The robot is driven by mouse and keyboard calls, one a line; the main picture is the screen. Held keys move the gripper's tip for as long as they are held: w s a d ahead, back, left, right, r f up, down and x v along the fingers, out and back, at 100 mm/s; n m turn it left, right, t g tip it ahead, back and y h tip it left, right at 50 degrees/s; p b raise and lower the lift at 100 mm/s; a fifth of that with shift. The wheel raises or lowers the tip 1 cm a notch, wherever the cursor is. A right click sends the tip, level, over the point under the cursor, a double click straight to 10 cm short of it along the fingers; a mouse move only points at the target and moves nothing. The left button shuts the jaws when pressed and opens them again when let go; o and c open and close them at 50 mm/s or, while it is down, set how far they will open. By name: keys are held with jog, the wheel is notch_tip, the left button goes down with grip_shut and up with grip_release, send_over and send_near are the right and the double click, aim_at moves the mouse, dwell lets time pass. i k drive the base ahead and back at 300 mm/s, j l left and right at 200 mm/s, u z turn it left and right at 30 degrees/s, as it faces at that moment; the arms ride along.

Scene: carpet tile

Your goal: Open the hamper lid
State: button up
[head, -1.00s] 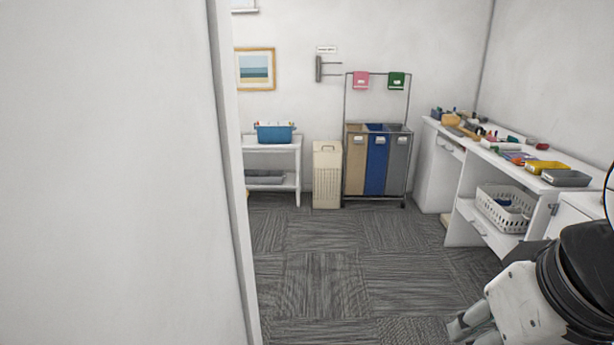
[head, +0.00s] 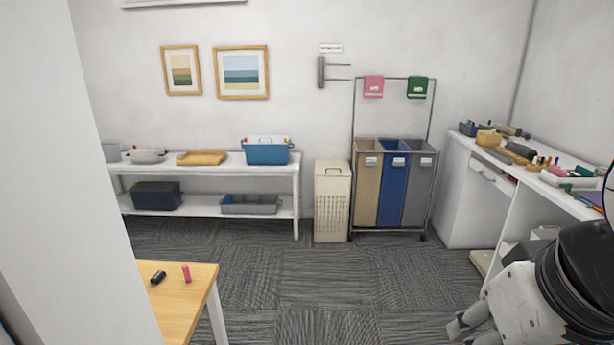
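A tall cream hamper (head: 332,208) with a perforated front stands on the carpet against the back wall. My gripper (head: 462,325) is at the lower right of the head view, far in front of the hamper and partly cut off or hidden by my arm. The finger gap is too unclear to read as open or shut.
A white shelf (head: 215,208) with bins stands left of the hamper, and a three-bag laundry sorter (head: 393,190) stands close on its right. A wooden table (head: 190,300) is front left, a cluttered white counter (head: 470,195) right. Carpet (head: 325,280) between is clear.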

aim_at(324, 168)
jog(key=i, duration=2.25)
jog(key=i+j, duration=0.1)
jog(key=i, duration=2.15)
jog(key=l+z, duration=0.05)
jog(key=l, duration=0.05)
